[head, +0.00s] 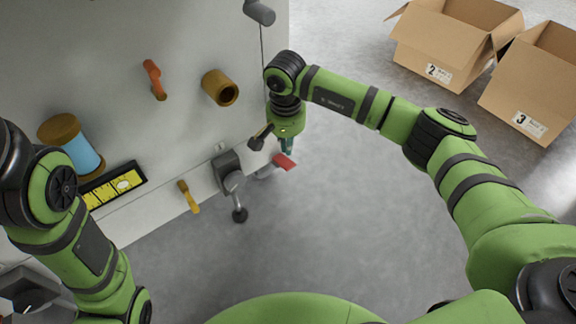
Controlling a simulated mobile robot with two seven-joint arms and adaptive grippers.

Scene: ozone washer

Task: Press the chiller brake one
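No label marks the chiller brake one, so I cannot tell for sure which part it is. A red-tipped pedal-like lever (285,162) sticks out at the lower right corner of the white machine (110,30). My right gripper (286,146) points down just above this red tip. Its fingers are small and partly hidden, and I cannot tell whether they are open or touch the lever.
The machine carries an orange handle (154,79), a brown cylinder (219,87), a blue-and-brown spool-like part (82,152), a yellow handle (188,196) and a grey bracket with a black knob (229,172). Open cardboard boxes (440,50) (535,90) stand at upper right. The grey floor between is clear.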

